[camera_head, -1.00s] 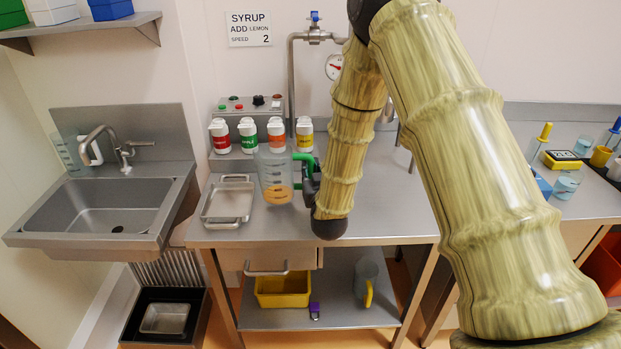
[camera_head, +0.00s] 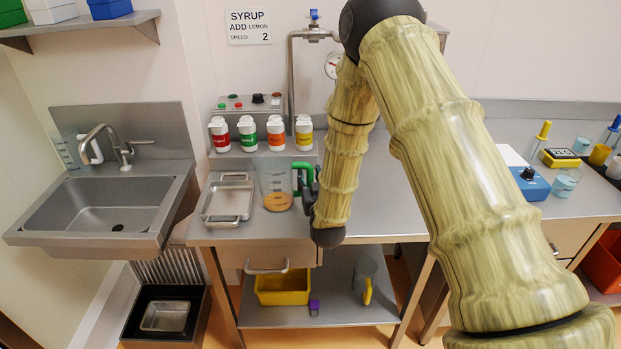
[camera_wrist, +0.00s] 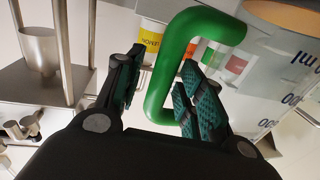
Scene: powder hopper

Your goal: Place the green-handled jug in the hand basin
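The green-handled jug (camera_head: 275,182) is clear, with an orange-brown layer at its bottom. It stands upright on the steel table, just right of the metal tray. Its green handle (camera_wrist: 165,85) faces right, toward my gripper. My gripper (camera_wrist: 160,88) has its fingers apart around the handle. A gap shows between the left finger and the handle; the right finger is close to it, and I cannot tell whether it touches. In the head view my gripper (camera_head: 308,188) is at the jug's right side. The hand basin (camera_head: 100,207) is at the left, with nothing inside it.
A tap (camera_head: 112,148) arches over the basin, and a white-handled jug (camera_head: 68,150) stands behind it. The metal tray (camera_head: 228,200) lies between basin and jug. Several bottles (camera_head: 247,133) line the back. A yellow-handled jug (camera_head: 366,280) is on the lower shelf.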

